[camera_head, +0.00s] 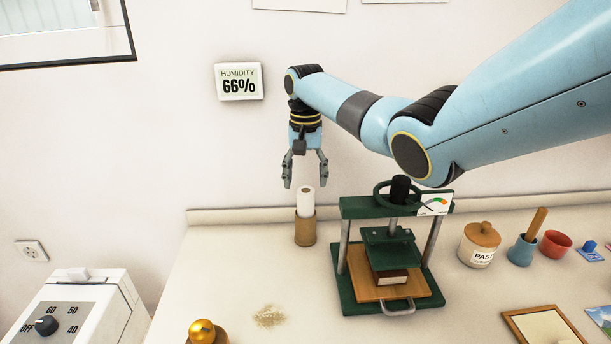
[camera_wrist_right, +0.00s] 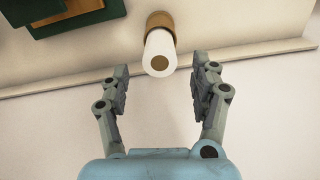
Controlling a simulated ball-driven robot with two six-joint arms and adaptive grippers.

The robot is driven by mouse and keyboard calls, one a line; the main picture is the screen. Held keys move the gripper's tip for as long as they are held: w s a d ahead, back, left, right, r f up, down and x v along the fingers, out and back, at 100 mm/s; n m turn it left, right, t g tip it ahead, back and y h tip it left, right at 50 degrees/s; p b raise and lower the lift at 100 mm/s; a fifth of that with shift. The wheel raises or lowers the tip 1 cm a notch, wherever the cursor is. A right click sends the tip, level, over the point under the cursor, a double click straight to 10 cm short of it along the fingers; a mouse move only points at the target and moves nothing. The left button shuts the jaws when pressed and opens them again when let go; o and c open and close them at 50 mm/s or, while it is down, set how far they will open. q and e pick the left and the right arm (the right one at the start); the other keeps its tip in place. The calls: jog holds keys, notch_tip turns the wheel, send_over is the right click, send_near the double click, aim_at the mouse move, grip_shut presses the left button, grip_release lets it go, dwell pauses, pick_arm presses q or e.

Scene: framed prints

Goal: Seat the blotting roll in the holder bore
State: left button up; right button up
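The white blotting roll (camera_head: 306,199) stands upright in the top of the brown cylindrical holder (camera_head: 305,230), at the back left of the table. Much of the roll shows above the holder rim. In the right wrist view the roll (camera_wrist_right: 159,48) has a brown core at its end, and the brown holder (camera_wrist_right: 160,19) shows behind it. My right gripper (camera_head: 305,184) points down above the roll, its fingers apart and empty. In the right wrist view the open fingers (camera_wrist_right: 160,82) lie either side of the roll's line, apart from it. My left gripper is not in view.
A green press (camera_head: 349,290) stands right of the holder. A paste jar (camera_head: 479,246), a blue pot (camera_head: 522,250) and a red bowl (camera_head: 556,243) are further right. A brass knob (camera_head: 202,332) and crumbs (camera_head: 269,316) lie in front. A low ledge (camera_head: 240,216) runs along the wall.

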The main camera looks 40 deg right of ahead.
notch_tip(320, 180, up, 13)
jog(key=b, duration=0.1)
jog(key=shift+r, duration=0.15)
dwell(0.3)
dwell(0.5)
